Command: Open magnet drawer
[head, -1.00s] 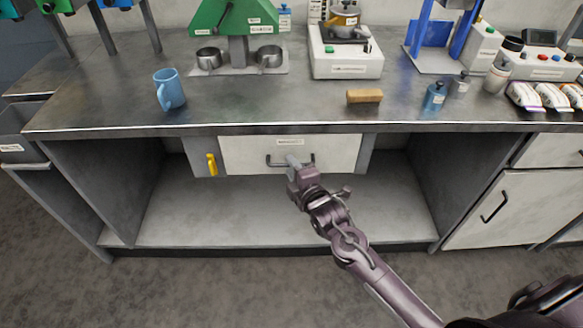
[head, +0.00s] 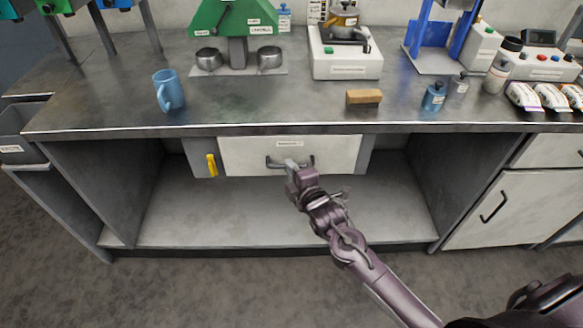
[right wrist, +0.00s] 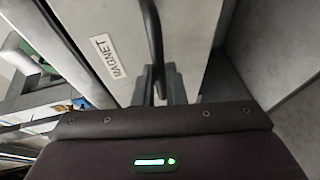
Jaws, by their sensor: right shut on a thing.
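The magnet drawer (head: 240,153) is a pale front panel under the counter, in the middle of the bench. Its black bar handle (head: 272,162) runs across the front. In the right wrist view the drawer front (right wrist: 108,28) bears a label (right wrist: 108,56) reading MAGNET, and the dark handle (right wrist: 153,35) runs down between the fingers. My right gripper (head: 292,166) is at the handle and shut on it; it also shows in the right wrist view (right wrist: 160,85). The drawer front looks about flush with the panels beside it. My left gripper is not in view.
A yellow lever (head: 211,165) sits on the panel left of the drawer. The counter (head: 230,113) above holds a blue mug (head: 169,90), a wooden block (head: 364,97) and small bottles. The open shelf space (head: 230,215) below the drawer is clear.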

